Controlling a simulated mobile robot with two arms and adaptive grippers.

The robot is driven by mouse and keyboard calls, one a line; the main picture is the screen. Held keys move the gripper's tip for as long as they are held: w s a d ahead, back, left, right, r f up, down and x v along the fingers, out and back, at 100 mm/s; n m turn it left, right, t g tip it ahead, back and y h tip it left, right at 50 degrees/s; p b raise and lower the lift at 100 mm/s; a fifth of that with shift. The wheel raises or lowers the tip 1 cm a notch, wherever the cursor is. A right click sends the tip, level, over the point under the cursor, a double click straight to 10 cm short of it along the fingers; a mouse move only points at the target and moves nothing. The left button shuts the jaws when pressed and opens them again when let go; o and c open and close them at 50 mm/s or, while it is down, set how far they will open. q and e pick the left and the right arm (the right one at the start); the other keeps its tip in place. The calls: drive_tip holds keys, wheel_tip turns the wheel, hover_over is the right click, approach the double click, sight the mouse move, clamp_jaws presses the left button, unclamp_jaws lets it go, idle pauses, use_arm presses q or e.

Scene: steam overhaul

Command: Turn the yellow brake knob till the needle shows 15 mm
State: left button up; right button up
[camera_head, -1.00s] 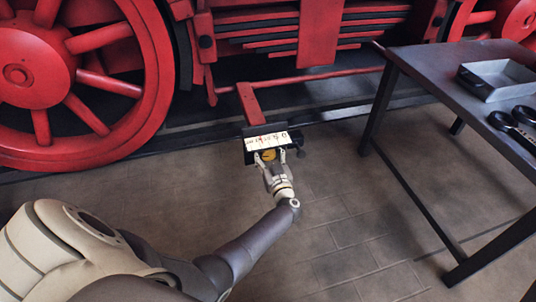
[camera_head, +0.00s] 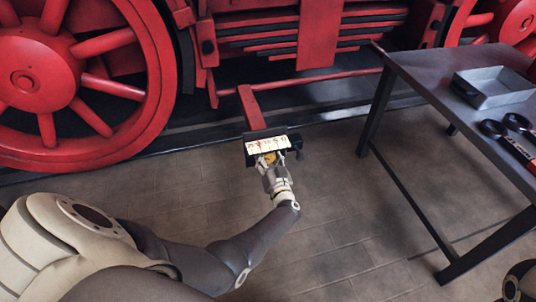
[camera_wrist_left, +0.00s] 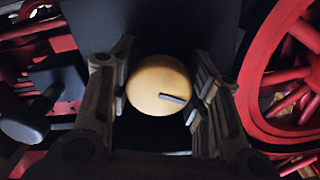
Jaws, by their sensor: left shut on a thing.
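The yellow brake knob (camera_wrist_left: 158,80) is round, with a short grey mark right of and below its centre in the left wrist view. In the head view a little of the knob (camera_head: 270,158) shows below the white scale plate (camera_head: 268,145). The plate has dark figures and a thin reddish mark left of its middle; the needle reading is too small to tell. My left gripper (camera_wrist_left: 164,92) has one finger on each side of the knob and is shut on it. It also shows in the head view (camera_head: 272,166). My right gripper is not in view.
A large red wheel (camera_head: 160,75) stands at the left and a red bracket (camera_head: 252,108) reaches down to the scale. A dark table (camera_head: 420,72) at the right holds a grey tray (camera_head: 508,98) and dark tools (camera_head: 510,135). The paved floor between is clear.

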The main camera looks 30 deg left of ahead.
use_arm(q)
drive_tip(key=o, duration=1)
drive_tip(key=shift+d, duration=0.1)
drive_tip(key=shift+v, duration=3.7)
